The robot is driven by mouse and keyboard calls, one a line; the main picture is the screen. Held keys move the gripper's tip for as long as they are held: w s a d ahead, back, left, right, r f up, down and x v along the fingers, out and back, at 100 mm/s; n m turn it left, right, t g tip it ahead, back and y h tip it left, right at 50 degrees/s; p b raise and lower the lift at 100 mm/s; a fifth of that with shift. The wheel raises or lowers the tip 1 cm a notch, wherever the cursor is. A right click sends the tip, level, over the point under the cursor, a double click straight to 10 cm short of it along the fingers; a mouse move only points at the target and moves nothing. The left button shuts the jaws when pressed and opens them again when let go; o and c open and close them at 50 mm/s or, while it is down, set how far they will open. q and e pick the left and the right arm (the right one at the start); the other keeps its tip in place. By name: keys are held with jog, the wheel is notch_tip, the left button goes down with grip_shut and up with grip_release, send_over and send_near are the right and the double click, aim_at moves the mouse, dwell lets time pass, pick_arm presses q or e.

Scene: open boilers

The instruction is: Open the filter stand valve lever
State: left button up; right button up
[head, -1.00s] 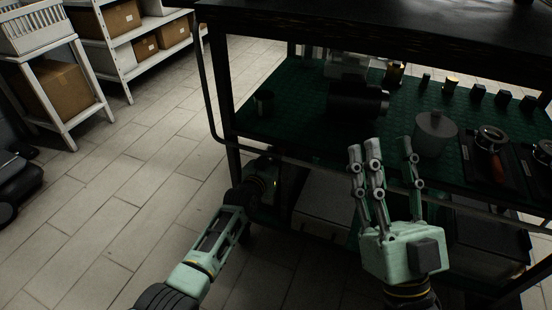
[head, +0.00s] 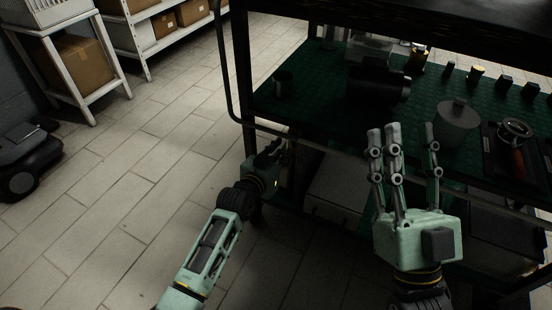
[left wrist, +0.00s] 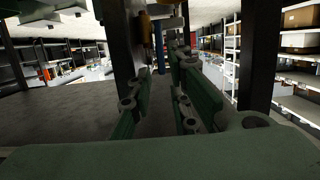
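I cannot make out a filter stand valve lever for certain in either view. My left gripper (head: 268,158) is low beside the front left post of the dark rack, just below its green shelf, and is dark and partly shaded. In the left wrist view its fingers (left wrist: 160,75) stand apart with a gap between them, and no held object shows. A dark post stands close behind them. My right gripper (head: 408,150) is open and empty, fingers pointing up, in front of the shelf edge.
The green shelf (head: 310,93) holds a black cylinder (head: 378,85), a dark cup (head: 283,84), a grey lidded pot (head: 457,124) and several small dark items. A dark top (head: 400,15) overhangs it. White shelving with boxes (head: 75,60) stands upper left.

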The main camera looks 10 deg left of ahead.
pick_arm(q)
jog(key=v, duration=0.3)
dwell(0.5)
